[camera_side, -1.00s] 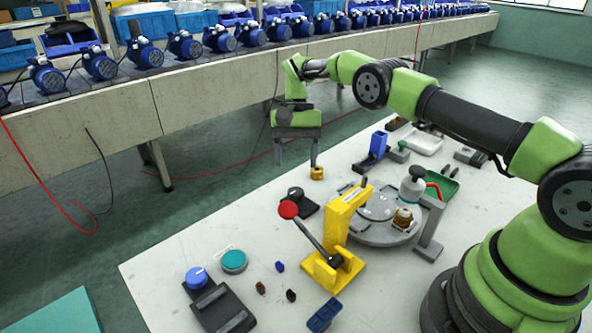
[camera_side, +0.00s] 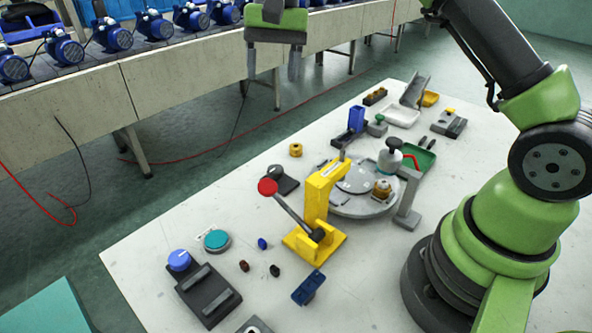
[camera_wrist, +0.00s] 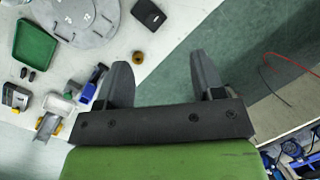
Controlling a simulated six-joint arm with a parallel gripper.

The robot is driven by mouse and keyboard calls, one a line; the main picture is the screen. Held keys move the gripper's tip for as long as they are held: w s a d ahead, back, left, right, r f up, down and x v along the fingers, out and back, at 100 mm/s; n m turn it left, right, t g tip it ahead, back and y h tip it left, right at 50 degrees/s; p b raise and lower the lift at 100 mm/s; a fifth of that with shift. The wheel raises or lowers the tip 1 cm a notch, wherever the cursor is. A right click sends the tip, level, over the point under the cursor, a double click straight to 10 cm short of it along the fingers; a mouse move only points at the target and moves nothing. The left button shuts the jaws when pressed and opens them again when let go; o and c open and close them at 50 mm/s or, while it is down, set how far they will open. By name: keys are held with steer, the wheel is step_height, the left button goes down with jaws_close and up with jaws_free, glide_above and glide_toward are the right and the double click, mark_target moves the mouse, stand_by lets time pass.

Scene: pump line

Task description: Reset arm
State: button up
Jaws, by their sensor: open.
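My gripper (camera_side: 272,72) is high up at the top of the side view, in front of the conveyor and above the far edge of the white table. Its two fingers are apart with nothing between them. In the wrist view my gripper (camera_wrist: 162,78) is also open and empty. A small yellow ring-shaped part (camera_side: 295,150) lies on the table below my gripper, apart from it. It also shows in the wrist view (camera_wrist: 138,57), above and between the fingers.
A yellow lever press (camera_side: 318,205) with a red knob stands mid-table beside a round grey turntable (camera_side: 352,207). A green tray (camera_side: 420,160), a white tray (camera_side: 402,117) and a blue holder (camera_side: 356,118) lie behind. A conveyor (camera_side: 190,92) carries several blue pumps. Air around the gripper is clear.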

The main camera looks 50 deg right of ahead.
steer(key=s+a+r+n+t, duration=0.2)
steer(key=s+r+t, duration=0.2)
steer(key=s+r, duration=0.75)
steer(key=s+a+f+n+t, duration=0.1)
steer(key=s+f+t, duration=0.2)
steer(key=s, duration=1)
steer(key=shift+s+f+t, duration=0.25)
steer(key=shift+t, duration=0.25)
